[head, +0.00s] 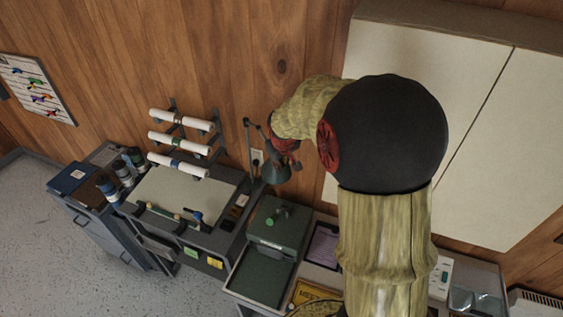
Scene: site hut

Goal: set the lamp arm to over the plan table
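The lamp has a thin dark arm (248,145) and a grey-green shade (274,173). It stands against the wood wall, right of the plan table and above the green case. The plan table (228,214) carries a large pale sheet (180,193); the lamp shade hangs to the right of this sheet, not over it. My gripper (291,163) is at the lamp, close to the shade and the upper lamp arm. My own arm comes in from the right. The fingers are small and dark, so I cannot tell whether they touch or hold the lamp.
Rolled plans (180,143) sit on a wall rack behind the table. A green case (277,227) with a tray stands below the lamp. Bottles (122,173) and a blue box (70,180) stand left. Large pale panels (420,80) fill the right wall. Floor is clear at left.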

